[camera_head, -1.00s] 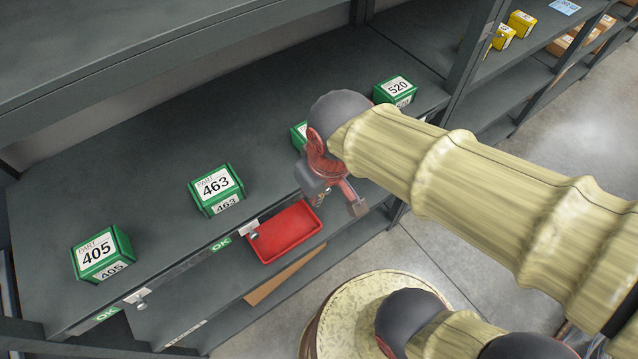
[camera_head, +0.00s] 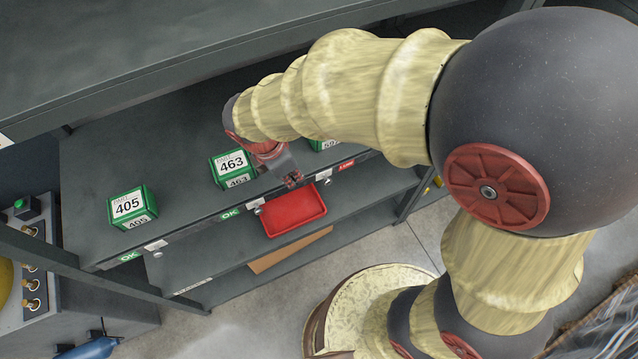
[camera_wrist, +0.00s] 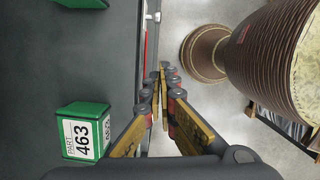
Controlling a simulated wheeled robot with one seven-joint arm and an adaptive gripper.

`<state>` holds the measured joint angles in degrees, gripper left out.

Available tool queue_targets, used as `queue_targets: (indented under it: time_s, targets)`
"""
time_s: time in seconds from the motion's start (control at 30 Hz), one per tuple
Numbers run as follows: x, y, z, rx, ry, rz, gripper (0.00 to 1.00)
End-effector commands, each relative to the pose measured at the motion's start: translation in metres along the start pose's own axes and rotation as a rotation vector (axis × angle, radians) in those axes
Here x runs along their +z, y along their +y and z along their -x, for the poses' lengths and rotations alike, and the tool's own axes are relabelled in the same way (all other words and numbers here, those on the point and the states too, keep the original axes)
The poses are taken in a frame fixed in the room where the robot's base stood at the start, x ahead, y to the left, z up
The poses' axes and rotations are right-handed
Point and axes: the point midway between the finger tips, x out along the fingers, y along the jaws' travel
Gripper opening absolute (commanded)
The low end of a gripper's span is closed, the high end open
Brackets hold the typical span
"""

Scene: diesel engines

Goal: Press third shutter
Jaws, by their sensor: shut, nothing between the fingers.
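Small pale tabs with round knobs, which may be the shutters, sit along the shelf's front edge: one by box 405 (camera_head: 155,245), one by box 463 (camera_head: 254,203), and one right of my gripper (camera_head: 322,174). Green OK labels (camera_head: 230,214) lie beside the first two; a red label (camera_head: 346,165) lies beside the right one. My gripper (camera_head: 293,181) is shut and empty, near the shelf edge, between the middle and right tabs in the head view. In the wrist view its fingertips (camera_wrist: 163,70) point along the shelf edge. Contact with a tab cannot be told.
Green boxes marked 405 (camera_head: 132,207) and 463 (camera_head: 231,167) stand on the shelf (camera_head: 185,180). A third green box (camera_head: 325,145) is partly hidden by my arm. A red tray (camera_head: 294,212) is below the edge. A control panel (camera_head: 35,265) stands at the left.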

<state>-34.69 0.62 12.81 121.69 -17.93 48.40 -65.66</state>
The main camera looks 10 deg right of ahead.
Motion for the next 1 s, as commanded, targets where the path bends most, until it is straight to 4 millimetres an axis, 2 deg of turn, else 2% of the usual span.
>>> queue_targets:
  time_s: [0.17, 0.57, 0.77, 1.0]
  targets:
    - [0.000, 0.000, 0.000, 0.001, 0.001, 0.058, 0.00]
    - [0.000, -0.001, -0.004, -0.001, 0.001, 0.058, 0.00]
    - [0.000, -0.001, -0.031, -0.005, 0.001, 0.056, 0.00]
    - [0.000, -0.002, -0.079, -0.006, 0.001, 0.057, 0.00]
